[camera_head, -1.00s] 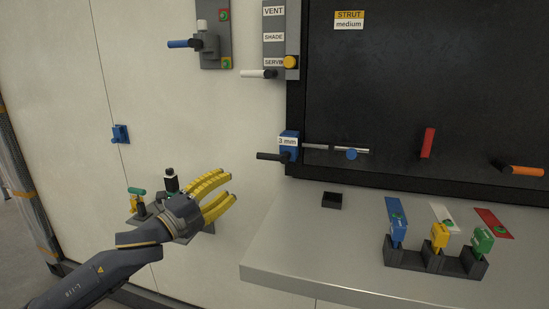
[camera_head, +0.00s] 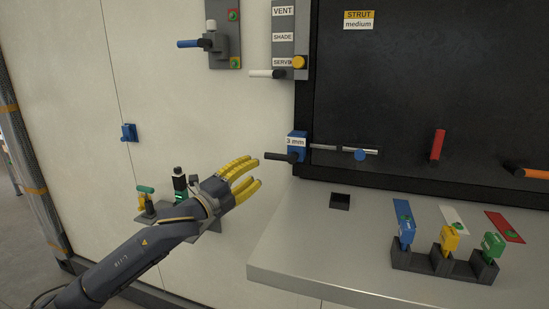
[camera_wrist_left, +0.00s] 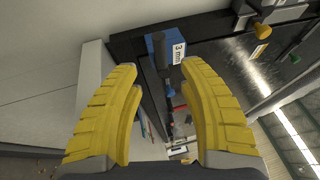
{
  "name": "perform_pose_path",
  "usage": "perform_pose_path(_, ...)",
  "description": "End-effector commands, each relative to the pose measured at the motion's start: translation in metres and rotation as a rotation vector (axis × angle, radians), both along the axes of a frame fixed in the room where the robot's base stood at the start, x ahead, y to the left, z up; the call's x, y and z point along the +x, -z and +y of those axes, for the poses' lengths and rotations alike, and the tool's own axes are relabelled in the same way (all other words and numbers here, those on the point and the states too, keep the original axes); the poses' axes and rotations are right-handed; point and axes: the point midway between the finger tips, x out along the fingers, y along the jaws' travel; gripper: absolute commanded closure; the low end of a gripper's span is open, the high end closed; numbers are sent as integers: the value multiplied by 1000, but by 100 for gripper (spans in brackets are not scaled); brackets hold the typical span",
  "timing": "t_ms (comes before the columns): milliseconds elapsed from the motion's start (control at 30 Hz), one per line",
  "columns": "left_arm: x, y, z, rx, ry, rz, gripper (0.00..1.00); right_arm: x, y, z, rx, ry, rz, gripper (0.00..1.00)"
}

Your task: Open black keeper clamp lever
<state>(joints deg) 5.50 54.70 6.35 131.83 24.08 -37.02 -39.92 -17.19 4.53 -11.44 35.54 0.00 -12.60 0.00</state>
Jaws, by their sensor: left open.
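The black keeper clamp lever (camera_head: 281,157) sticks out to the left from the blue clamp block marked "3 mm" (camera_head: 297,144) at the lower left corner of the dark panel. My left gripper (camera_head: 256,176), with yellow fingers, is open and empty, just left of and below the lever's free end, apart from it. In the left wrist view the open fingers (camera_wrist_left: 160,110) frame a gap, with the blue block (camera_wrist_left: 166,44) beyond and the dark lever (camera_wrist_left: 158,55) in front of it. My right gripper is not in view.
A steel shelf (camera_head: 290,240) juts out below the panel, carrying a rack (camera_head: 440,264) of coloured keys. A white lever (camera_head: 265,73) is above the clamp. A small wall bracket (camera_head: 205,222) is behind my left wrist.

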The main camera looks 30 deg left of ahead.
Motion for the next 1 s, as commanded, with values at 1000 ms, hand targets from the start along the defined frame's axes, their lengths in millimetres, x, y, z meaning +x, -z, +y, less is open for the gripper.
perform_pose_path(1000,93,-18,-16,0,0,0,59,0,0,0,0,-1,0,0)
